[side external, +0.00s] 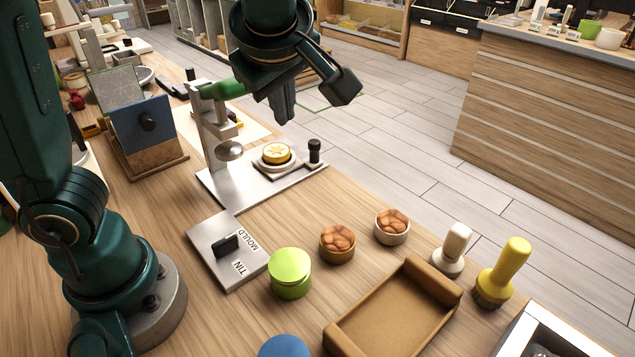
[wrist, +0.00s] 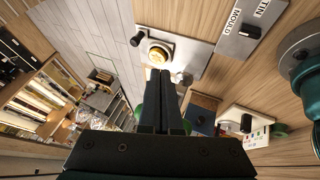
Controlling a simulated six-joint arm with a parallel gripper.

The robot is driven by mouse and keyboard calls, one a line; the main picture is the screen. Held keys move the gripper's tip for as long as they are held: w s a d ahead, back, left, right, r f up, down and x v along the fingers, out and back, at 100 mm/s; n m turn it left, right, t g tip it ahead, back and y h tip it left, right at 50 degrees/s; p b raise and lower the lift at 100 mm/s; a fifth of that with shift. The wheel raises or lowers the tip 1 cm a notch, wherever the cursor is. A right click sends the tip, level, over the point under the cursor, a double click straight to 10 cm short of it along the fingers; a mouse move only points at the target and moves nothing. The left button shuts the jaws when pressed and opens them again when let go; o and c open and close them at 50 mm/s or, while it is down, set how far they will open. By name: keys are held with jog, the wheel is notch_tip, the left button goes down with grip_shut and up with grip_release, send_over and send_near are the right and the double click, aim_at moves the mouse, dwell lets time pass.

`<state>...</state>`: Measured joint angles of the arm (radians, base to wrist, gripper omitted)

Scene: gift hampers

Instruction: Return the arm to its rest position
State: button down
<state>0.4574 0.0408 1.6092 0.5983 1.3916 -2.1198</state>
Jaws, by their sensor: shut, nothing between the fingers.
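The tin also shows in the wrist view (wrist: 158,56), just beyond the fingertips. My gripper touches nothing that I can see.
A grey tin mould plate (side external: 205,238), a green-lidded jar (side external: 290,272), two bowls of nuts (side external: 337,243), an empty brown tray (side external: 395,310), and white and yellow brushes (side external: 503,270) stand nearer. A blue-faced stand (side external: 145,130) is at left. Beyond the table is open floor (side external: 400,110).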

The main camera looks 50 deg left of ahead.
jog(key=s+f+m+t+h, duration=0.1)
jog(key=s+f+m+h, duration=0.4)
jog(key=s+m, duration=0.5)
jog(key=m, duration=0.8)
jog(key=shift+s+d+f, duration=0.15)
jog(key=shift+s+d, duration=0.05)
jog(key=shift+d, duration=0.15)
